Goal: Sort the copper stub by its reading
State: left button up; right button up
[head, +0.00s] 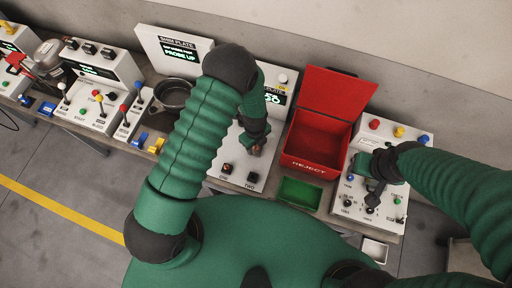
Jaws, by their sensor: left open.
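A small copper-brown piece, possibly the copper stub (257,151), shows at the tip of my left gripper (255,146); it is too small to be sure. My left gripper is open and points down over the white station panel (234,172). My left arm hides part of that panel and of its green display (274,98), whose visible digits look like "50". The open red bin marked REJECT (316,150) stands to the right of the panel. A shallow green tray (300,193) lies in front of the bin. My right gripper (374,190) is over the right control box; its fingers are unclear.
The right control box (396,204) carries coloured buttons and knobs. A white panel (170,48) at the back reads "PROBE UP". A dark pot (172,96) and lever boxes (98,104) stand left. A small white tray (374,250) is at the front right.

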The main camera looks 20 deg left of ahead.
pick_arm(q)
jog(key=shift+a, duration=0.1)
jog(key=shift+c, duration=1.2)
jog(key=c, duration=0.5)
grip_shut()
jog(key=shift+d, duration=0.25)
jog(key=shift+a, duration=0.15)
pick_arm(e)
jog(key=shift+a, duration=0.25)
pick_arm(q)
jog(key=shift+s, duration=0.1)
pick_arm(e)
jog(key=shift+d, duration=0.1)
jog(key=shift+r, duration=0.1)
